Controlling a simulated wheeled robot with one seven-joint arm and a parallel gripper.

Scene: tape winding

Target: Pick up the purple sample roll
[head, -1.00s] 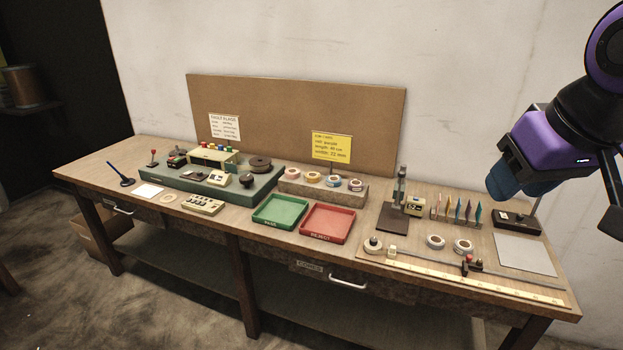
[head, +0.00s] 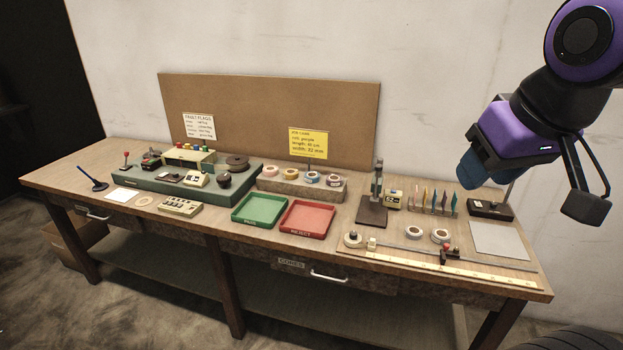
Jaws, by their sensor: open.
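A row of small tape rolls stands on a grey-brown block (head: 268,185) behind the trays. The rightmost roll (head: 333,181) looks dull purple and is most likely the purple sample roll, though its colour is hard to make out at this size. The others beside it look pinkish, orange and blue. My gripper (head: 473,181) is at the upper right, with a purple body and dark blue fingers. It is open and empty, held high and well to the right of the rolls. The gap between its fingers is mostly hidden from this angle.
A green tray (head: 236,217) and a red tray (head: 328,230) lie in front of the block. A dark stand (head: 371,213) rises to its right. White rolls (head: 440,236) and a long ruler (head: 478,273) lie at the right. A brown board (head: 230,105) stands behind.

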